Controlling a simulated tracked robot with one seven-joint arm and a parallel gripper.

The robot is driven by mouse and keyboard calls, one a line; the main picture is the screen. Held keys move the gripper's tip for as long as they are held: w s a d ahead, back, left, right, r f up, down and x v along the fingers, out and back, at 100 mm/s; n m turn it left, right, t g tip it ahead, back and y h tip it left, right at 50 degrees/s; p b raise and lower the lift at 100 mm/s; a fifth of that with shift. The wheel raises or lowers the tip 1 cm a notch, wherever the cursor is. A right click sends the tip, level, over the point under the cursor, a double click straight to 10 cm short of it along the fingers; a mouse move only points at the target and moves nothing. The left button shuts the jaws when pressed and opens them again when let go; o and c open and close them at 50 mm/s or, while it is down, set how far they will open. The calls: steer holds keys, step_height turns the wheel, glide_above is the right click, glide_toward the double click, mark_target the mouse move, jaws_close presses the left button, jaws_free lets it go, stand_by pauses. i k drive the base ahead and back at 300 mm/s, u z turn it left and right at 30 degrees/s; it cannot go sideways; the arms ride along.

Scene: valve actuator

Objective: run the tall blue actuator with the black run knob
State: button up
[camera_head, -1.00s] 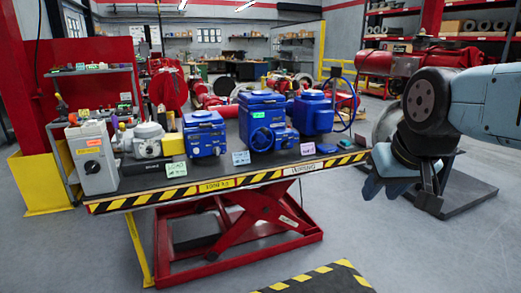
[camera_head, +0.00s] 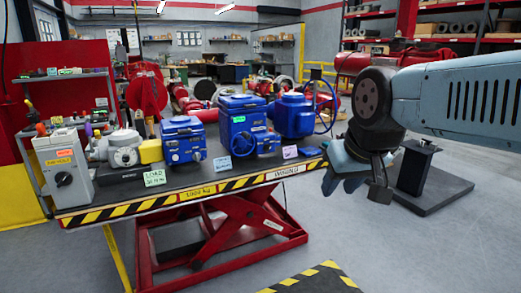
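Three blue actuators stand in a row on the lift table (camera_head: 200,184). The middle one (camera_head: 243,108) is a tall box with a green display and a blue handwheel. The left one (camera_head: 182,128) is shorter, and the right one (camera_head: 293,112) has a rounded body and a large handwheel at its right. A grey control box (camera_head: 68,160) with a black knob (camera_head: 64,179) stands at the table's left end. My gripper (camera_head: 355,183) hangs at the right, beyond the table's right end and apart from everything on it. Its finger opening is not clear.
A grey-white unit with a yellow part (camera_head: 124,150) sits between the control box and the left actuator. A black stand (camera_head: 416,165) is on the floor behind my arm. The floor in front right is clear.

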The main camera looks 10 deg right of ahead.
mark_target(267, 148)
steer(key=i, duration=0.85)
steer(key=z, duration=0.05)
